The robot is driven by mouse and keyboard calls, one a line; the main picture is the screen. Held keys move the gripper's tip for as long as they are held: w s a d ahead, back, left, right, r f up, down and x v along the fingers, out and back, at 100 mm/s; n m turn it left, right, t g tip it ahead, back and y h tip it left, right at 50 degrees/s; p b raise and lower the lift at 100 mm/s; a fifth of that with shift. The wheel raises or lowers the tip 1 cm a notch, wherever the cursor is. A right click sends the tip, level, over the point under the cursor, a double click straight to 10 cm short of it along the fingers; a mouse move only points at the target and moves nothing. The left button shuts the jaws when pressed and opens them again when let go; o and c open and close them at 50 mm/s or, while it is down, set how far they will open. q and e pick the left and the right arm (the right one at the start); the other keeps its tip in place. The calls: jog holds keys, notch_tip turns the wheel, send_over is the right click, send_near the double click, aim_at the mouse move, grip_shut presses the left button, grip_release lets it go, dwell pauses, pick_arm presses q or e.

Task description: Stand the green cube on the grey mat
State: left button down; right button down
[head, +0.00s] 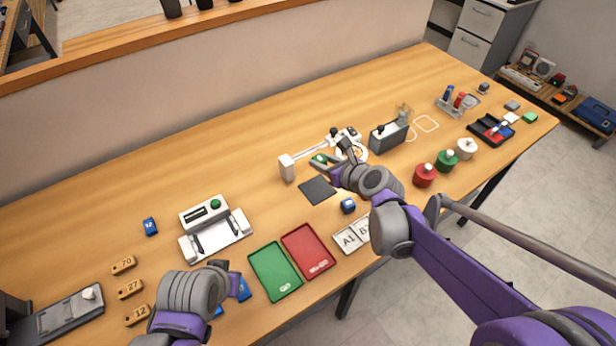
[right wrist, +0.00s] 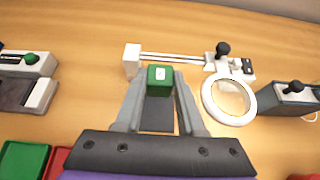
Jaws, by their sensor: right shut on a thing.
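The green cube (head: 319,160), with a white label, is between the fingertips of my right gripper (head: 333,166). In the right wrist view the cube (right wrist: 160,78) sits between both fingers of the shut gripper (right wrist: 160,84). The dark grey mat (head: 316,191) lies bare on the table, just nearer than the cube in the head view. Part of the mat (right wrist: 157,118) shows between the fingers in the right wrist view. The cube's height above the table is hard to tell. My left gripper (head: 222,279) is low at the left; its jaw opening is unclear.
A white stand with a ring magnifier (right wrist: 228,101) is right beside the cube. A blue cube (head: 348,206), a red tray (head: 308,251) and a green tray (head: 275,272) lie nearer the front edge. A grey box (head: 388,136) stands right of the magnifier.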

jog(key=shift+w+a+f, duration=0.1)
jog(key=shift+a+f, duration=0.1)
jog(key=shift+f, duration=0.05)
send_over(320, 192)
notch_tip(320, 192, down, 5)
jog(key=shift+d+f, duration=0.1)
jog(key=shift+f+b, duration=0.4)
jog(key=shift+f, duration=1.6)
jog(key=shift+f, duration=0.1)
jog(key=shift+f, duration=0.15)
jog(key=c, duration=0.5)
grip_release()
jog(key=shift+r, duration=0.2)
